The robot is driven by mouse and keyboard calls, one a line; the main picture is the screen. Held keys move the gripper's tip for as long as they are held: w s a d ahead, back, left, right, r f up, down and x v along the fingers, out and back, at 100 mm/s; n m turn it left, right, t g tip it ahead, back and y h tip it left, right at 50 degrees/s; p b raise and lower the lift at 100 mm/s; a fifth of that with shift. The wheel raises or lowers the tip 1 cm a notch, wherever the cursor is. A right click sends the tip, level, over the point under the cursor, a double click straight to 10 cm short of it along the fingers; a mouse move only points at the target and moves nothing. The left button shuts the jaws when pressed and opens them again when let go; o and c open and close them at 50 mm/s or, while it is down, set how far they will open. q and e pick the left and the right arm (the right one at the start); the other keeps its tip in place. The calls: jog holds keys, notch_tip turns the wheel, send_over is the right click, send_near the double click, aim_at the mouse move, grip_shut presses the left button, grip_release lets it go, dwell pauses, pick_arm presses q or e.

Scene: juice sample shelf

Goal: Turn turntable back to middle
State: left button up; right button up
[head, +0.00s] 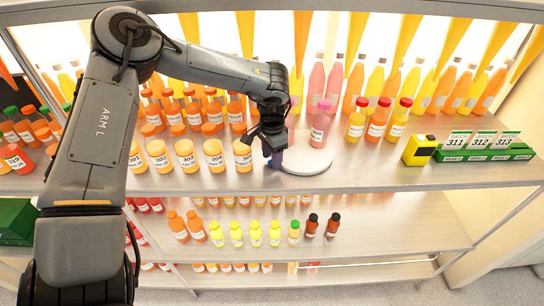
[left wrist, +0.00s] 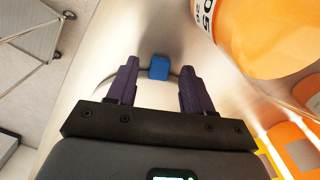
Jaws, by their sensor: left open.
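The white round turntable (head: 305,162) lies on the upper shelf, with a pink bottle (head: 320,125) standing upright on it. My left gripper (head: 273,152) points down at the turntable's left edge and hides part of it. In the left wrist view, my left gripper (left wrist: 159,78) is open, with its two dark purple fingers apart. A small blue block (left wrist: 159,66) shows between the fingertips, by the curved pale rim of the turntable. I cannot tell whether the fingers touch it. My right gripper is not in view.
Orange-capped jars (head: 214,155) stand in a row left of the gripper; a large orange jar (left wrist: 255,35) is close in the left wrist view. Red-capped bottles (head: 378,120) and a yellow-black device (head: 420,150) stand to the right. The shelf front is clear.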

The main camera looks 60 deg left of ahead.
pick_arm(q)
jog(key=shift+f, duration=0.4)
grip_shut()
